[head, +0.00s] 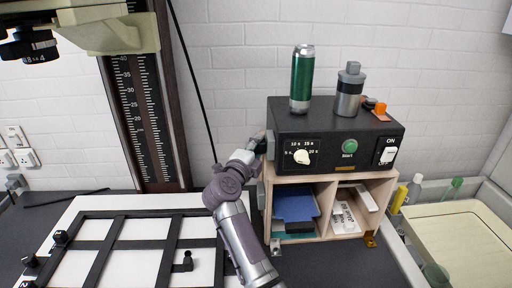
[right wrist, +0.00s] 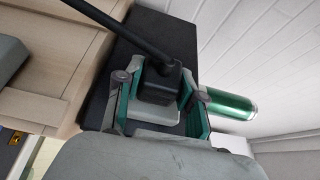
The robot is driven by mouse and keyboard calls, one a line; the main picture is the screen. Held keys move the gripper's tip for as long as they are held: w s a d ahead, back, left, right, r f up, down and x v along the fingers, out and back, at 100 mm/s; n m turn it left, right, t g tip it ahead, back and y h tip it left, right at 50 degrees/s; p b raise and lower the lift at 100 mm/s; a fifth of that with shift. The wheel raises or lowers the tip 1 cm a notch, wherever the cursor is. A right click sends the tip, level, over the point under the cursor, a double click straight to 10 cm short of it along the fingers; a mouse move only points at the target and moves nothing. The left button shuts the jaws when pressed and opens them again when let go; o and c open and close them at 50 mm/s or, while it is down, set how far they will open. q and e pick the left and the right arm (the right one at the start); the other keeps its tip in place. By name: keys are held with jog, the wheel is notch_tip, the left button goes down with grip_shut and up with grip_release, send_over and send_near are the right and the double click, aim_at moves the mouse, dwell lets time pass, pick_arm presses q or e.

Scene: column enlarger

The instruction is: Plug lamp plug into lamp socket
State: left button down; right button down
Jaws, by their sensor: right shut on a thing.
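The black lamp plug (right wrist: 158,84), with its thick black cord (right wrist: 115,25), sits between the fingers of my right gripper (right wrist: 160,98) in the right wrist view. The fingers are shut on it. In the head view my right gripper (head: 259,145) is at the left side of the black timer box (head: 330,122), which also shows behind the plug in the right wrist view (right wrist: 130,52). The lamp socket is hidden, and I cannot tell whether the plug touches it. The cord hangs down from above in the head view (head: 192,75). My left gripper is not in view.
The timer box stands on a wooden shelf (head: 325,183) holding books and boxes. A green can (head: 302,78) and a grey bottle (head: 349,92) stand on top of the box. The enlarger column (head: 138,115) and the black-framed easel (head: 110,245) are at the left.

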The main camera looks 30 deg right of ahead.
jog(key=c, duration=0.6)
grip_release()
jog(key=shift+s+d, duration=0.15)
jog(key=shift+d, duration=0.15)
jog(key=shift+o, duration=0.2)
jog(key=shift+o, duration=1)
jog(key=shift+a, duration=0.1)
jog(key=shift+s+a, duration=0.1)
jog(key=shift+a, duration=0.1)
jog(key=shift+p+v, duration=0.8)
jog(key=shift+v, duration=1.1)
jog(key=shift+s+a, duration=0.1)
jog(key=shift+a, duration=0.1)
